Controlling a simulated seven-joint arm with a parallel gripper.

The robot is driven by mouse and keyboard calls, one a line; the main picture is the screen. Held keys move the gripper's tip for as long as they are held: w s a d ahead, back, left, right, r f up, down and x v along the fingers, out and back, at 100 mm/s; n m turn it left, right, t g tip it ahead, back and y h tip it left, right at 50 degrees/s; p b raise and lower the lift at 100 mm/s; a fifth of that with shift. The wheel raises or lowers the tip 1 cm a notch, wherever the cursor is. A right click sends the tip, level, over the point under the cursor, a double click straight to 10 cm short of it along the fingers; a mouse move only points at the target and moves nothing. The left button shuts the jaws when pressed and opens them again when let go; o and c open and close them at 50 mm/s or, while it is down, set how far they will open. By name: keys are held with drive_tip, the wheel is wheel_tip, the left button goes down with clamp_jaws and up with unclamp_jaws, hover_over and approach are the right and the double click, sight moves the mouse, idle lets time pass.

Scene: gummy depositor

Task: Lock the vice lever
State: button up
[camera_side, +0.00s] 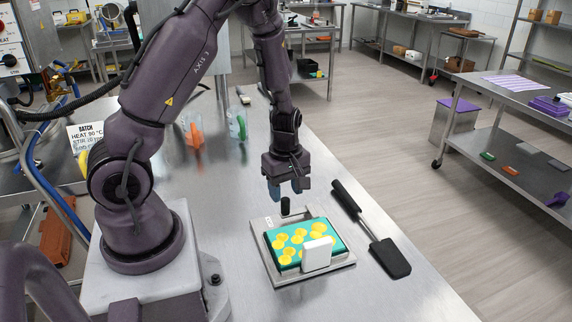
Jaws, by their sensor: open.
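The vice (344,262) is a flat metal plate fixture on the steel table. It holds a teal mould (272,238) with several yellow round pieces in it. The vice lever (285,206) shows as a short black upright handle at the fixture's back edge. A white block (317,254) stands at its front edge. My gripper (287,190), with blue fingertips, points down just above the black lever. It is open and holds nothing. I cannot tell whether the fingertips touch the lever.
A black spatula (372,232) lies on the table just right of the fixture. A batch sign (86,136) is at the left. The table's front right is clear.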

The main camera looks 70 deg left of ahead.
wheel_tip(320, 180, up, 9)
drive_tip(key=shift+f, duration=0.15)
idle(0.4)
drive_tip(key=s+d+r+m+t, duration=0.2)
drive_tip(key=s+d+r+m, duration=0.2)
drive_tip(key=d+r+m, duration=0.3)
drive_tip(key=s+d+r+m+t, duration=0.3)
drive_tip(key=s+d+r+m, duration=0.2)
drive_tip(key=r+m, duration=0.5)
drive_tip(key=d+m, duration=0.2)
drive_tip(key=m, duration=0.1)
drive_tip(key=shift+r+t, duration=0.2)
drive_tip(key=shift+t, duration=0.1)
